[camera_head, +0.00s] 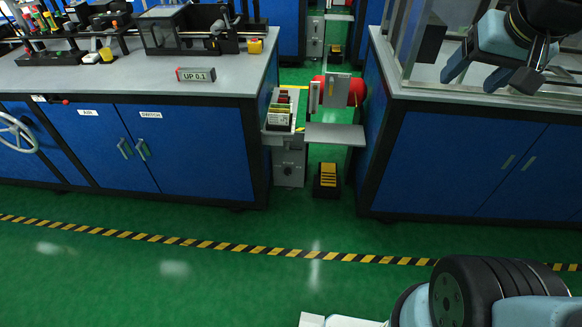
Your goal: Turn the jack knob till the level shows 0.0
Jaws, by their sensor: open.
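The level readout (196,75) is a small dark block on the left bench top and reads "UP 0.1". I cannot tell for sure which part is the jack knob. A pale handwheel (17,133) is on the left bench front, cut by the picture's left edge. A small dark handle with a red end (64,101) sits under the bench edge near it. My gripper (488,76) is at the top right, in front of the right bench's frame, with light blue and dark fingers. It is open and empty, far from the readout and the handwheel.
The left bench (120,75) carries machines and small parts at its back. A narrow gap between the benches holds a grey stand (289,165), a red round part (356,91) and a black-yellow pedal (327,179). The green floor in front is clear, crossed by a striped line.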

